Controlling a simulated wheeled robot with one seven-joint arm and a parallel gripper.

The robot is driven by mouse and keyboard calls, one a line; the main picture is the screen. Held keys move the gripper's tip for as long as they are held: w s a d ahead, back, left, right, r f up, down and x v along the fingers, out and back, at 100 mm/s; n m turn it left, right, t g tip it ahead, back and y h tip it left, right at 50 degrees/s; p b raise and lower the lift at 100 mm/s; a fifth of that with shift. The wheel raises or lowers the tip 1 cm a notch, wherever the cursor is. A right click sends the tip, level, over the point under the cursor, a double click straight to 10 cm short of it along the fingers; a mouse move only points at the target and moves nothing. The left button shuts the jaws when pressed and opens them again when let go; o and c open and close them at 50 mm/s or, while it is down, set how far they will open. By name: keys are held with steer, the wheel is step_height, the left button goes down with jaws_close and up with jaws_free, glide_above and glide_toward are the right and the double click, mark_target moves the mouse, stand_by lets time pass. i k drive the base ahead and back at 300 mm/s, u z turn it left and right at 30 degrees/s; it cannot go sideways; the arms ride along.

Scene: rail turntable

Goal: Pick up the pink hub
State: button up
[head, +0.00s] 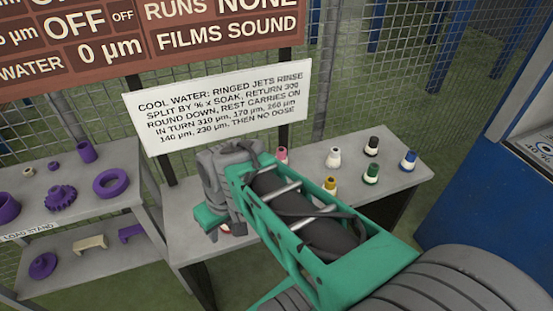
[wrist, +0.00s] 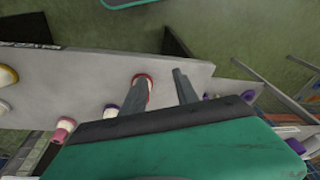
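The pink hub (head: 281,155) stands on the grey bench top at its back edge, just right of my wrist in the head view; the arm partly covers it. In the wrist view, a pink hub (wrist: 63,130) shows at the lower left, left of my gripper (wrist: 155,88) and apart from it. My gripper's two fingers are spread apart with nothing clearly held. The left finger overlaps a red-rimmed hub (wrist: 149,86) in the picture; I cannot tell whether they touch.
A red-and-white piece (head: 226,229) lies near my gripper. A sign board (head: 225,105) stands behind the bench. A shelf with purple parts (head: 75,210) is at left, a blue machine (head: 480,190) at right.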

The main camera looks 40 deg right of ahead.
mark_target(281, 151)
steer(key=u, duration=1.6)
steer(key=k, duration=1.05)
steer(key=z, duration=0.1)
steer(key=i, duration=0.5)
